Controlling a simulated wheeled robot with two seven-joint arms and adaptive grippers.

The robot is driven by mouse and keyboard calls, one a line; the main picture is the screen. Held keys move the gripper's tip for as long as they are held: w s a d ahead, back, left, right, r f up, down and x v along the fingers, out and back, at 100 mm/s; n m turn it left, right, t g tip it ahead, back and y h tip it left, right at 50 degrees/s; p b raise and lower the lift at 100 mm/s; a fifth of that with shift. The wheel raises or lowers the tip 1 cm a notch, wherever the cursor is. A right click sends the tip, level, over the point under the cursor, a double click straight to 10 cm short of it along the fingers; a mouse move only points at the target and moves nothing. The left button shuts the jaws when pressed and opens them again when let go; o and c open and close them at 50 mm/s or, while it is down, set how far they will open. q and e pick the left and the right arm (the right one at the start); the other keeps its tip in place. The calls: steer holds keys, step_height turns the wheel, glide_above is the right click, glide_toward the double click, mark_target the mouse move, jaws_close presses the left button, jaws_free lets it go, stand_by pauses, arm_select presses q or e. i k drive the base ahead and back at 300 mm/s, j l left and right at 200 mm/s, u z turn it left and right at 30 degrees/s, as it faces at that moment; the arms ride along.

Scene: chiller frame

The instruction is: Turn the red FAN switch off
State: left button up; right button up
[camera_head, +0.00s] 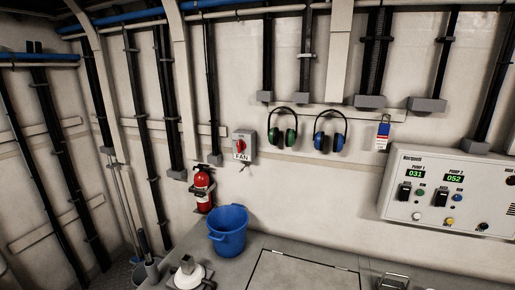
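The FAN switch (240,145) is a small grey box with a red rotary handle, fixed to the back wall left of the picture's middle. A white label reading FAN is on its lower part. The red handle looks roughly upright, but it is too small for me to tell its exact setting. Nothing covers the switch. Neither of my grippers shows in the head view, and nothing is touching the switch.
Green earmuffs (282,137) and blue earmuffs (329,142) hang to the right. A pump control panel (450,208) is at far right. The wall directly around the switch is clear.

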mark_target(240, 146)
steer(key=i+j+z, duration=0.1)
steer(key=j+z, duration=0.3)
steer(key=j, duration=0.25)
steer(key=j+z, duration=0.4)
steer(key=j, duration=0.2)
steer(key=i+j, duration=0.05)
